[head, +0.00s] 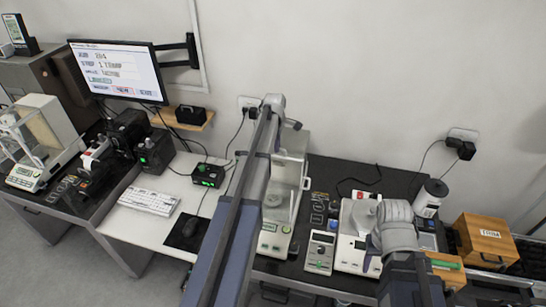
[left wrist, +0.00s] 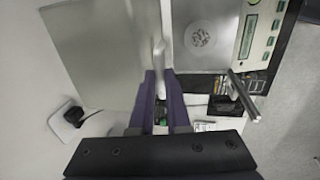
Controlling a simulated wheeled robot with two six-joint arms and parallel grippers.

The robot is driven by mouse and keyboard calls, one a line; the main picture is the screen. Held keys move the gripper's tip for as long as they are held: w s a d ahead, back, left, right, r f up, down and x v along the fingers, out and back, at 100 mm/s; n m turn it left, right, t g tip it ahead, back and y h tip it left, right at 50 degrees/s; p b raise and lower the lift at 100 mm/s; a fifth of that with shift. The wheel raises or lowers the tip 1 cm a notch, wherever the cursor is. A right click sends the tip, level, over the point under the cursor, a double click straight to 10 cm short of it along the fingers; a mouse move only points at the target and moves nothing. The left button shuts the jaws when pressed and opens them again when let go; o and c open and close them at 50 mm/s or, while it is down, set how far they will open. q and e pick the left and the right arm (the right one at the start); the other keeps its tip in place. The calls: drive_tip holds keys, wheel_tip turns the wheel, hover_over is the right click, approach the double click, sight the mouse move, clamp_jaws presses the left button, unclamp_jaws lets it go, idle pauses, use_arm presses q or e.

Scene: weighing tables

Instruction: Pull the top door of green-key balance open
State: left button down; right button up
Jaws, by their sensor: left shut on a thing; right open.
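The green-key balance (head: 272,243) stands on the dark table right of the white desk, with a clear draft chamber (head: 287,185) behind its key panel. In the left wrist view its green-edged key panel (left wrist: 266,30) is at the upper right and its round pan (left wrist: 200,37) shows in the chamber. My left gripper (left wrist: 161,73) is shut on the pale door handle (left wrist: 158,52). A grey translucent pane (left wrist: 90,52) lies left of the handle. In the head view my left arm hides part of the balance. My right arm shows at the lower right, but its fingers cannot be made out.
A device with a white base (head: 350,262) and a small grey keypad unit (head: 320,252) stand right of the balance. A wooden box (head: 485,240) is further right. A monitor (head: 117,72), keyboard (head: 149,200) and another balance (head: 35,150) are at the left.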

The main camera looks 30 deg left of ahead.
use_arm(q)
drive_tip(key=shift+w+a, duration=0.2)
drive_tip(key=shift+w, duration=0.6)
drive_tip(key=c, duration=0.9)
unclamp_jaws()
drive_tip(key=shift+s+r, duration=0.1)
drive_tip(key=shift+r, duration=0.05)
drive_tip(key=r+p, duration=0.3)
drive_tip(key=p, duration=0.1)
drive_tip(key=s+r+p, duration=0.1)
drive_tip(key=r+p, duration=0.2)
drive_tip(key=r, duration=0.1)
drive_tip(key=shift+s+d+r+p, duration=0.2)
drive_tip(key=shift+p, duration=0.15)
